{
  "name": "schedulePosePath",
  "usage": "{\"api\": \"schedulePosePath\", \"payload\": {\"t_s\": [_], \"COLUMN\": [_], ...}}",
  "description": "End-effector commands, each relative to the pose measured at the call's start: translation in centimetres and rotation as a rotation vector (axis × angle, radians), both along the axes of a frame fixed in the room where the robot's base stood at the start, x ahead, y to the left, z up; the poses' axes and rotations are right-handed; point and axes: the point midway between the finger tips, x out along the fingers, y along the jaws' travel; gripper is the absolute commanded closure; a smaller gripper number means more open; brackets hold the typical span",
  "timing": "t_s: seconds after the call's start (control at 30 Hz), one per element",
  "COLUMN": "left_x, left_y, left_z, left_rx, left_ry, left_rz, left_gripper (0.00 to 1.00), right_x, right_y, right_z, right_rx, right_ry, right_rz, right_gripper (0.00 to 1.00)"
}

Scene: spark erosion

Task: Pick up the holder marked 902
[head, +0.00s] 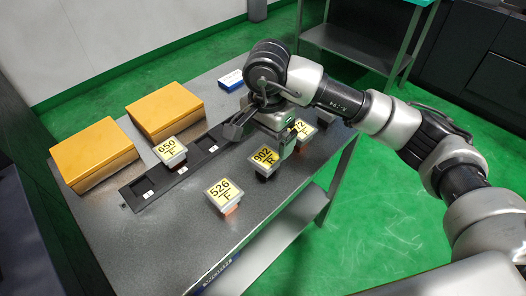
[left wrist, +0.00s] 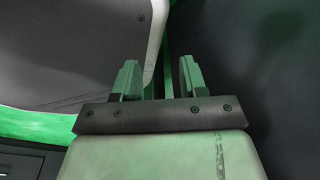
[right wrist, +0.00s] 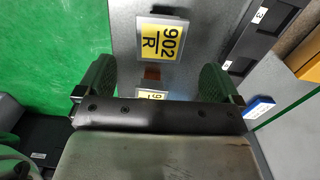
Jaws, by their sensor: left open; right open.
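The holder marked 902 (head: 264,158) stands on the grey table with a yellow label on top. It also shows in the right wrist view (right wrist: 162,40), ahead of the fingertips, where its label reads 902 over R. My right gripper (head: 266,136) is open and empty above the table, close to this holder, and its spread fingers show in the right wrist view (right wrist: 156,82). A second holder (right wrist: 152,94) shows between those fingers, its label partly hidden by the gripper. My left gripper (left wrist: 158,78) is open and empty, away from the holders.
The holder marked 526 (head: 224,194) stands nearer on the table (head: 170,245). Another holder (head: 304,128) is partly hidden beside my right gripper. The holder marked 650 (head: 170,151) sits at the black slotted rack (head: 203,157). Two orange boxes (head: 95,153) (head: 165,110) and a blue-white box (head: 231,80) lie behind.

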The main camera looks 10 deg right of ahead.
Motion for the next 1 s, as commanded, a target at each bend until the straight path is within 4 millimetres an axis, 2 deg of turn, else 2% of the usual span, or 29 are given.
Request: {"api": "schedulePosePath", "payload": {"t_s": [0.1, 0.3, 0.43, 0.7, 1.0], "left_x": [-1.4, -3.2, -2.8, -1.1, -1.3], "left_y": [0.1, 0.4, 0.4, 0.3, 0.3], "left_z": [0.1, 0.1, 0.4, 1.0, 0.9], "left_rx": [0.002, 0.006, 0.006, 0.004, 0.005], "left_ry": [0.017, 0.045, 0.04, 0.013, 0.017], "left_rz": [-0.001, -0.002, -0.001, 0.0, 0.001], "left_gripper": [0.57, 0.57, 0.57, 0.57, 0.57], "right_x": [-0.1, -0.1, 0.0, 0.4, 0.4], "right_y": [0.0, 0.1, 0.1, 0.1, 0.1], "right_z": [-2.2, -4.2, -5.3, -9.0, -9.5], "right_rx": [0.002, 0.005, 0.005, 0.006, 0.007], "right_ry": [0.007, 0.004, 0.008, 0.007, 0.003], "right_rz": [0.001, -0.001, 0.0, -0.001, 0.0], "right_gripper": [0.04, 0.04, 0.04, 0.04, 0.04]}}
